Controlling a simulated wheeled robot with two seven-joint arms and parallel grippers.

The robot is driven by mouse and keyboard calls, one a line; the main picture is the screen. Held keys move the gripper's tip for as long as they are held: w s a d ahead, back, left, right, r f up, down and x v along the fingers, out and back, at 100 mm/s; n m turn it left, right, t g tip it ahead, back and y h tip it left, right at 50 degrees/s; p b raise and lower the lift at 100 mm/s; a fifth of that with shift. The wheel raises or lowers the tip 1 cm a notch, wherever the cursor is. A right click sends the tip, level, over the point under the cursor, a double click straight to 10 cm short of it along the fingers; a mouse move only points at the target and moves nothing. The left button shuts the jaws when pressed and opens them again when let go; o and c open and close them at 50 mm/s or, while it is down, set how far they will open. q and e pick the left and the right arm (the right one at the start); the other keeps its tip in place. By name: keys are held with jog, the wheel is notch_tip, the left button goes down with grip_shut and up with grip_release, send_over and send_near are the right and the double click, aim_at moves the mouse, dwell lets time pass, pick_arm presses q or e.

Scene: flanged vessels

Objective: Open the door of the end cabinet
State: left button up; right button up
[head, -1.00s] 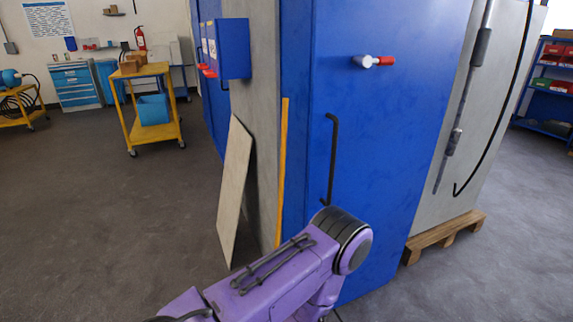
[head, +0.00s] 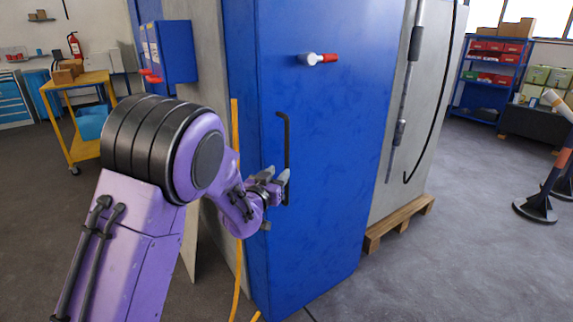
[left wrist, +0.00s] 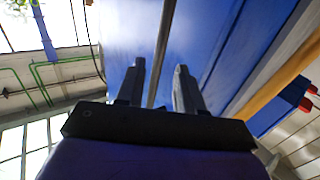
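The end cabinet is tall and blue, and its blue door (head: 325,135) faces me, shut as far as I can see. A black vertical bar handle (head: 286,136) is on the door's left side; it also shows as a dark bar (left wrist: 163,45) in the left wrist view. A grey latch with a red grip (head: 318,58) sits higher on the door. My left gripper (head: 284,182) is at the lower part of the handle. In the left wrist view its two fingers (left wrist: 158,85) are apart, with the bar in the gap between them. My right gripper is not in view.
A blue box (head: 168,52) juts out on the cabinet's left. A leaning board (head: 190,240) and yellow strip (head: 235,170) are beside the cabinet. A wooden pallet (head: 400,222) and black-based post (head: 535,208) are at right. The floor in front on the right is clear.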

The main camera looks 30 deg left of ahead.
aim_at(286, 165)
pick_arm(q)
jog(key=w, duration=0.3)
jog(key=w+a+p, duration=0.1)
jog(key=w, duration=0.3)
jog(key=shift+w+a+f, duration=0.1)
jog(key=shift+w+a, duration=0.1)
grip_shut()
